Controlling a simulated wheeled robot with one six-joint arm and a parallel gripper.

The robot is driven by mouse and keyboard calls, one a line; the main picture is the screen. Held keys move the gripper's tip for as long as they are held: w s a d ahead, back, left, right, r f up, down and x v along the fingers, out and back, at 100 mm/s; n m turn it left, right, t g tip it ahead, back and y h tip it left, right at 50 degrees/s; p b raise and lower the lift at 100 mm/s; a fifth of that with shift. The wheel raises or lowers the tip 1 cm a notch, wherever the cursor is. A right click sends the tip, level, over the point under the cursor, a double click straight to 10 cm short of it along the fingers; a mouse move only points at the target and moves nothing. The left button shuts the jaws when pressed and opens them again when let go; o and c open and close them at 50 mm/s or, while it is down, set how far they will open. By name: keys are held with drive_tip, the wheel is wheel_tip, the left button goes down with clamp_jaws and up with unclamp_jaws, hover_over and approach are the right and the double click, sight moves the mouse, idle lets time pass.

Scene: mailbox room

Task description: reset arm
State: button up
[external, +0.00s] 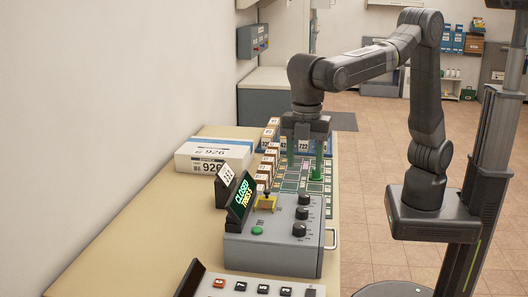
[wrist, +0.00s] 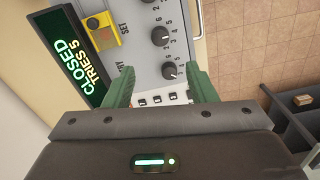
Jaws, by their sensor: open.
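My gripper (external: 305,152) points down over the bench, behind the grey control box (external: 270,246) in the external view. Its green fingers (wrist: 160,88) are apart with nothing between them in the wrist view. The control box carries black dials, a yellow switch, a green button and a lit sign (external: 240,201) reading "CLOSED TRIES 5". Whether the fingertips touch anything below is hidden.
A white box marked 926 (external: 213,156) sits on the bench (external: 150,215) by the wall. Small numbered boxes (external: 268,160) line a green-marked board. A keypad panel (external: 250,287) is at the near end.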

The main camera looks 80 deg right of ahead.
sight(302, 209)
drive_tip(key=shift+r, duration=0.6)
wheel_tip(302, 209, down, 14)
drive_tip(key=shift+p, duration=0.35)
idle(0.5)
